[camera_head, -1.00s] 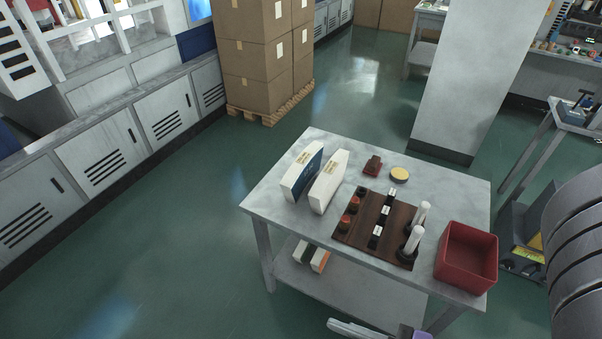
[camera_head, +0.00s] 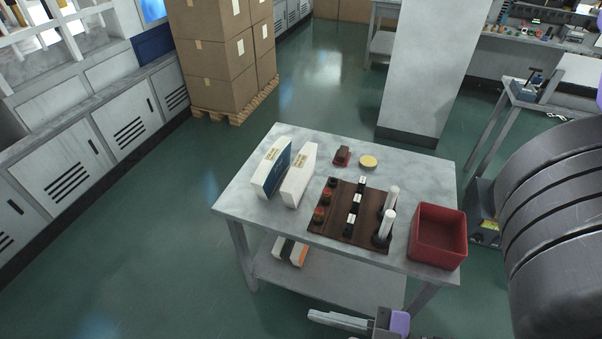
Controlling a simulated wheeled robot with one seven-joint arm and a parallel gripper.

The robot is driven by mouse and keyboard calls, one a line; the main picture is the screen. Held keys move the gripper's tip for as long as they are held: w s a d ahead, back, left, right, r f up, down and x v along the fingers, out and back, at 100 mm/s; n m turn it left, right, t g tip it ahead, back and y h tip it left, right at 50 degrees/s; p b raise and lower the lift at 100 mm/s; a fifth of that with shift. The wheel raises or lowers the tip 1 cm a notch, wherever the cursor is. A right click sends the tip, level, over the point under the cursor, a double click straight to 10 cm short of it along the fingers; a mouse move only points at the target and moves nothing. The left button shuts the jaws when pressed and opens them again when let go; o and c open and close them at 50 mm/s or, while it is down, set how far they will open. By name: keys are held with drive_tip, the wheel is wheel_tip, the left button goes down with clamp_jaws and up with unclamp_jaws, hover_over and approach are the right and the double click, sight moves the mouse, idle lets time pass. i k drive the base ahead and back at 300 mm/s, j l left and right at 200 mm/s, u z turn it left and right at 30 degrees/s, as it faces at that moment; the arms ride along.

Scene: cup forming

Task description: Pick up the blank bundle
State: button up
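Two upright flat bundles stand side by side at the table's left part: one with a dark blue face (camera_head: 272,170) and white edge, and a white one (camera_head: 299,174). Which of them is the blank bundle I cannot tell. More bundles (camera_head: 290,251), white with dark and orange parts, lie on the lower shelf, partly hidden by the tabletop. My gripper (camera_head: 352,322) is at the bottom edge, in front of the table and apart from the bundles. It is cut off by the frame, so its opening is unclear.
The grey table (camera_head: 238,203) also holds a brown board (camera_head: 341,225) with stamps and white rods, a red bin (camera_head: 437,236), a small red block (camera_head: 342,156) and a yellow disc (camera_head: 368,161). A pillar (camera_head: 425,70) stands behind. Floor left of the table is clear.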

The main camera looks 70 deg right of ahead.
sight(265, 179)
drive_tip(key=z, duration=0.3)
drive_tip(key=i+j+z, duration=0.1)
drive_tip(key=z, duration=0.2)
drive_tip(key=i+j+z, duration=0.1)
drive_tip(key=z, duration=0.2)
drive_tip(key=i+j+z, duration=0.1)
drive_tip(key=j, duration=0.25)
drive_tip(key=i+j+z, duration=0.1)
drive_tip(key=j, duration=0.3)
drive_tip(key=i+j+z, duration=0.15)
drive_tip(key=j, duration=0.25)
drive_tip(key=i+j+z, duration=0.1)
drive_tip(key=j, duration=0.3)
drive_tip(key=i+j, duration=0.1)
drive_tip(key=j, duration=0.2)
drive_tip(key=i+j, duration=0.1)
drive_tip(key=j, duration=0.5)
drive_tip(key=i, duration=0.05)
